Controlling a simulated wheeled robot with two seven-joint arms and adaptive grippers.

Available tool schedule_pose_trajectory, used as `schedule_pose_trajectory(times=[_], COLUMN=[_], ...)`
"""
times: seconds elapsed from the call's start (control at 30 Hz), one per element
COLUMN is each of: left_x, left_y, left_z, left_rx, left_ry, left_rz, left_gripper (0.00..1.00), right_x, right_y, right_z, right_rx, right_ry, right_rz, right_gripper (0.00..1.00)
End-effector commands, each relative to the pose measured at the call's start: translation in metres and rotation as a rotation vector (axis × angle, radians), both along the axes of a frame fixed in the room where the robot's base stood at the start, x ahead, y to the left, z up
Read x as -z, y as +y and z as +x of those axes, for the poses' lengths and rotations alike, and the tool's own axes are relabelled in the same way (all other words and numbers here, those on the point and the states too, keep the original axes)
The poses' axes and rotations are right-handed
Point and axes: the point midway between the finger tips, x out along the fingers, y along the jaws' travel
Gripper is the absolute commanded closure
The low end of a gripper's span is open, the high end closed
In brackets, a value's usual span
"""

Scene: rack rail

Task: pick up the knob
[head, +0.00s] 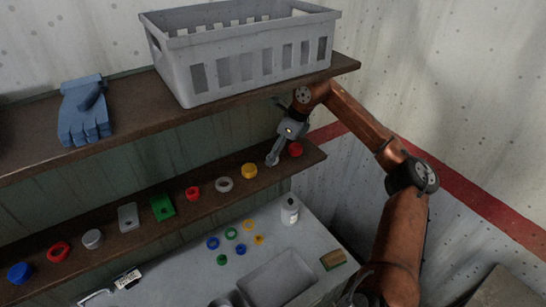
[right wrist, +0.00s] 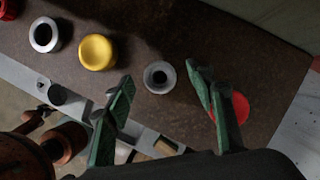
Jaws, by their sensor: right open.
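Several small round parts sit in a row on the lower shelf (head: 130,243); I cannot tell for certain which is the knob. My right gripper (head: 274,158) is over the shelf's right end. In the right wrist view its fingers (right wrist: 161,82) are spread and empty. A red round part (right wrist: 238,107) is partly behind the right finger, and shows in the head view (head: 295,149). A yellow round part (right wrist: 97,52) lies left of the fingers. My left gripper is out of view.
A grey ring (right wrist: 44,35) stands beyond the yellow part. A grey crate (head: 250,75) and blue gloves (head: 84,110) are on the upper shelf (head: 130,118), above the lower one. Below are a counter with a sink (head: 280,278), coloured rings and a white bottle (head: 290,211).

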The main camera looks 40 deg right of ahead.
Motion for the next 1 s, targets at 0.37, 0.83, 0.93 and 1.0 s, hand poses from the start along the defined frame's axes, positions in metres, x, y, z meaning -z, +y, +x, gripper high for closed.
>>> schedule_pose_trajectory(times=[0.37,0.83,0.93,1.0], left_x=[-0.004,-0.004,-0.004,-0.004], left_y=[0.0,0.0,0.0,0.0], left_z=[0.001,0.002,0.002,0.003], left_rx=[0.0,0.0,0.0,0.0], left_ry=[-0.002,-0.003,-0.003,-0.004], left_rz=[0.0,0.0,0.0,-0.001], left_gripper=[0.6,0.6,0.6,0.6], right_x=[0.012,0.012,0.012,0.012], right_y=[0.003,0.003,0.003,0.003], right_z=[0.005,0.004,0.005,0.005], right_rx=[0.0,0.0,0.0,0.0], right_ry=[0.001,0.001,0.001,0.001], right_rz=[-0.001,-0.001,-0.001,-0.001], right_gripper=[0.5,0.81,0.88,0.93])
